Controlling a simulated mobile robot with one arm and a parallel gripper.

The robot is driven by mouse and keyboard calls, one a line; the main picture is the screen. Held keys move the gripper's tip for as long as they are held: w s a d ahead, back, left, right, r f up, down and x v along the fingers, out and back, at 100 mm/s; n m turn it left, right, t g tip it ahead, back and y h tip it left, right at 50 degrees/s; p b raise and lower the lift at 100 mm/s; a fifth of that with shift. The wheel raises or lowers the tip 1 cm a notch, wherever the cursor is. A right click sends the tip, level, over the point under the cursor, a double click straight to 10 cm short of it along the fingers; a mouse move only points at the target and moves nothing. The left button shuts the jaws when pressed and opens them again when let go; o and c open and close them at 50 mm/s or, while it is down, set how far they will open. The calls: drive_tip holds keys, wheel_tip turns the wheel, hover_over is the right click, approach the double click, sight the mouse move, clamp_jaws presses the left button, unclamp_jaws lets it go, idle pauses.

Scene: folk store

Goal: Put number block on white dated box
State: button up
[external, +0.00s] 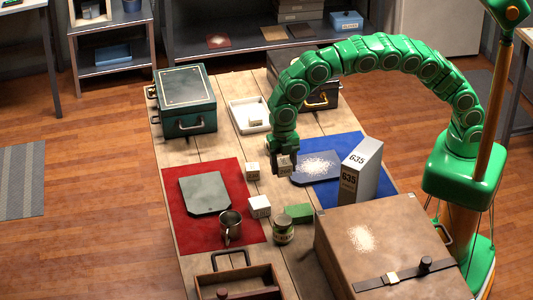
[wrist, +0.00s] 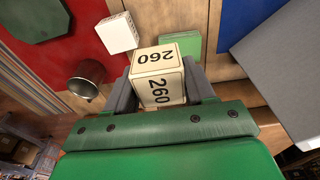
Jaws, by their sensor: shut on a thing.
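My gripper (external: 285,165) is shut on a cream number block (external: 284,161), between the red and blue mats. In the wrist view the held number block (wrist: 158,75) shows "260" on two faces, between the fingers of my gripper (wrist: 162,92). A pale upright box marked "635" (external: 361,168) stands on the blue mat, to the right of my gripper and apart from it. I cannot read a date on it. Two other pale blocks stand on the table, one behind (external: 252,171) and one nearer (external: 259,207).
A white tray (external: 238,112) with a block stands behind. A green block (external: 298,212), jar (external: 283,231) and metal mug (external: 230,226) are in front. A large brown case (external: 385,235) fills the front right. A dark board with white powder (external: 316,168) lies beside the "635" box.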

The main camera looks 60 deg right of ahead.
drive_tip(key=w+a+f, duration=0.1)
drive_tip(key=w+a, duration=0.1)
hover_over(260, 203)
drive_tip(key=shift+d+f, duration=0.2)
drive_tip(key=shift+f, duration=1.2)
drive_tip(key=shift+d+f, duration=0.15)
drive_tip(key=shift+f, duration=1.2)
drive_tip(key=shift+w+f, duration=0.1)
drive_tip(key=shift+f, duration=0.05)
drive_tip(key=shift+w+a+f, duration=0.1)
drive_tip(key=shift+a+f, duration=0.15)
drive_tip(key=shift+f, duration=1.5)
drive_tip(key=o, duration=1)
drive_tip(key=shift+f, duration=0.1)
